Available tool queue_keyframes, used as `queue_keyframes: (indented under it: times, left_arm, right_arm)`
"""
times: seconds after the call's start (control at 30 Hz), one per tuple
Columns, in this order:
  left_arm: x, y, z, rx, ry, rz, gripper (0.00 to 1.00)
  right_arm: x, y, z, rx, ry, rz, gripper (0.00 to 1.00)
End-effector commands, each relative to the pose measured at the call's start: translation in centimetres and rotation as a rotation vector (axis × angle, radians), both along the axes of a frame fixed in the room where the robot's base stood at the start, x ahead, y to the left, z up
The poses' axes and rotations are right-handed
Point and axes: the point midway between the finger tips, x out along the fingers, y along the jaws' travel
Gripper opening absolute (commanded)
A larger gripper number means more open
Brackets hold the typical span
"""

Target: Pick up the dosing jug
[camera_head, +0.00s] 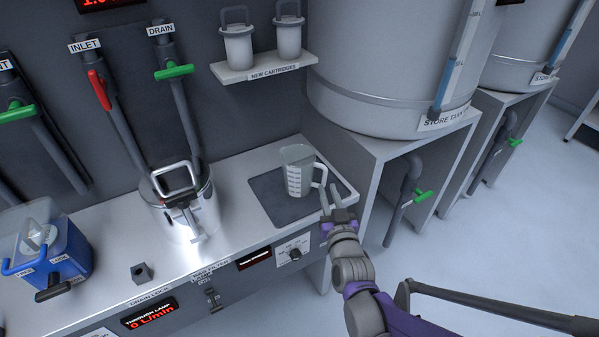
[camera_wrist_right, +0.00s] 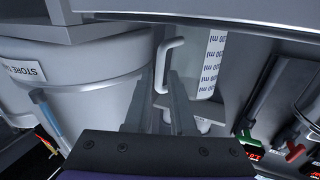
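The dosing jug (camera_head: 299,169) is a clear, graduated jug standing upright on a dark mat (camera_head: 267,196) at the right end of the worktop. Its handle faces right, towards my right gripper (camera_head: 331,194). In the right wrist view the jug (camera_wrist_right: 210,62) shows its blue ml scale, and its white handle lies just ahead of and partly between the fingertips. The right gripper (camera_wrist_right: 163,88) is open, with a visible gap between its fingers. I cannot tell whether a finger touches the handle. My left gripper is not in view.
A lidded metal vessel (camera_head: 190,212) stands on the worktop left of the jug, with a blue container (camera_head: 55,250) farther left. A shelf of cartridges (camera_head: 262,69) hangs behind. A large store tank (camera_head: 395,60) on a stand is close on the right.

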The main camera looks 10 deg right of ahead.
Motion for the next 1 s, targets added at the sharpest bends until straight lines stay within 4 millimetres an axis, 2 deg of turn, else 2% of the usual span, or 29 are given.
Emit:
queue_keyframes:
  times: [0.3, 0.4, 0.63, 0.77, 1.0]
  left_arm:
    - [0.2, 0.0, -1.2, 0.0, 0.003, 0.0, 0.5]
    - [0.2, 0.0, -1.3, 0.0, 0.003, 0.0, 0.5]
    - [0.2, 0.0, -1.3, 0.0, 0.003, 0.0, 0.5]
    - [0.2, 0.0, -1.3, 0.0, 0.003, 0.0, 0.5]
    - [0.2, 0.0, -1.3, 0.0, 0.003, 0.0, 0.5]
  right_arm:
    - [4.3, -0.1, 0.0, 0.0, 0.001, 0.0, 0.23]
    - [5.0, -0.1, 0.0, 0.0, 0.001, 0.0, 0.23]
    - [5.1, -0.1, 0.1, 0.0, 0.001, 0.0, 0.23]
    - [5.1, -0.1, 0.1, 0.0, 0.001, 0.0, 0.02]
    - [5.1, -0.1, 0.1, 0.0, 0.001, 0.0, 0.0]
